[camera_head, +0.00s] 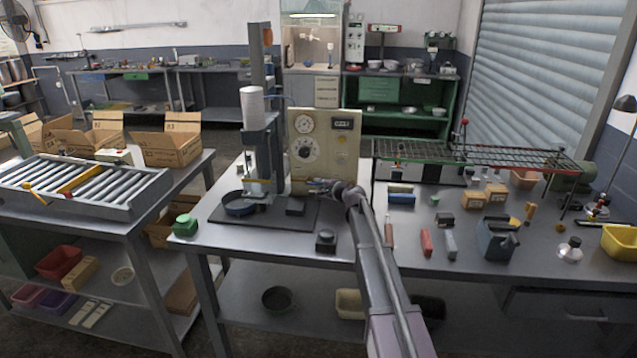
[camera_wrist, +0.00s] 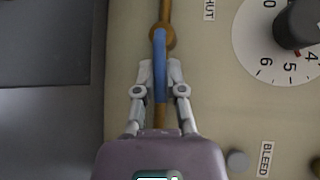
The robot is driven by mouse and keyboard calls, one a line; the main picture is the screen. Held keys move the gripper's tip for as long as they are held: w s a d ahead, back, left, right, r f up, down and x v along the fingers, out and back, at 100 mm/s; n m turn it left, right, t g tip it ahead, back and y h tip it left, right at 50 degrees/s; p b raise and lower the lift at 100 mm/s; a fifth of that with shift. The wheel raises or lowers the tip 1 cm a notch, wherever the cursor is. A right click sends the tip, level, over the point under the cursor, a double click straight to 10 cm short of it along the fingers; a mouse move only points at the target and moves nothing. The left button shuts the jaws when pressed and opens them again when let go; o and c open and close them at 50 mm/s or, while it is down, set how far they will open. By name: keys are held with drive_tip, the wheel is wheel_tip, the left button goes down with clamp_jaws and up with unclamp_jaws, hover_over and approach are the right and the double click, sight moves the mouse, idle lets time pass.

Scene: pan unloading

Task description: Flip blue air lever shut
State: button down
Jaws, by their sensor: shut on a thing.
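The blue air lever (camera_wrist: 160,50) shows in the wrist view. It runs from a round brass pivot (camera_wrist: 168,33) down between my fingers, in line with the brass pipe. My gripper (camera_wrist: 160,70) is shut on the lever, one finger on each side. In the head view my gripper (camera_head: 318,186) is at the lower left front of the cream control panel (camera_head: 345,150); the lever is too small and covered to make out there. A label beside the pivot (camera_wrist: 209,9) is cut off and reads "HUT".
A dial with a dark knob (camera_wrist: 296,22) and a "BLEED" label (camera_wrist: 267,158) lie right of my gripper in the wrist view. A black block (camera_head: 326,240) stands nearby.

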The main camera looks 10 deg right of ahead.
sight(311, 177)
drive_tip(key=r+n+g+h+p, duration=0.1)
drive_tip(key=p, duration=0.1)
drive_tip(key=r+n+h+p, duration=0.1)
drive_tip(key=p, duration=0.2)
drive_tip(key=shift+w+a+g, duration=0.15)
drive_tip(key=shift+a+g, duration=0.05)
drive_tip(key=shift+g, duration=0.2)
drive_tip(key=n+h+p, duration=0.1)
drive_tip(key=p, duration=0.1)
drive_tip(key=a+r+n+g+h+p, duration=0.1)
drive_tip(key=p, duration=0.1)
drive_tip(key=shift+w+g+h+p, duration=0.15)
drive_tip(key=shift+g+h+p, duration=0.15)
drive_tip(key=shift+h+p, duration=0.1)
drive_tip(key=n+h+p, duration=0.1)
drive_tip(key=a+g+h+p, duration=0.1)
drive_tip(key=h, duration=0.1)
drive_tip(key=shift+w+a+r+n+p, duration=0.2)
drive_tip(key=shift+r+n+p, duration=0.1)
drive_tip(key=shift+r+n, duration=0.1)
drive_tip(key=shift+w+a+n+g+h, duration=0.1)
drive_tip(key=shift+a+n+g+h, duration=0.3)
drive_tip(key=shift+h, duration=0.5)
drive_tip(key=shift+w+a+n+g+h, duration=0.1)
drive_tip(key=shift+a+n+g+h, duration=0.25)
drive_tip(key=shift+h, duration=0.55)
drive_tip(key=c, duration=0.7)
unclamp_jaws()
drive_tip(key=shift+d, duration=0.1)
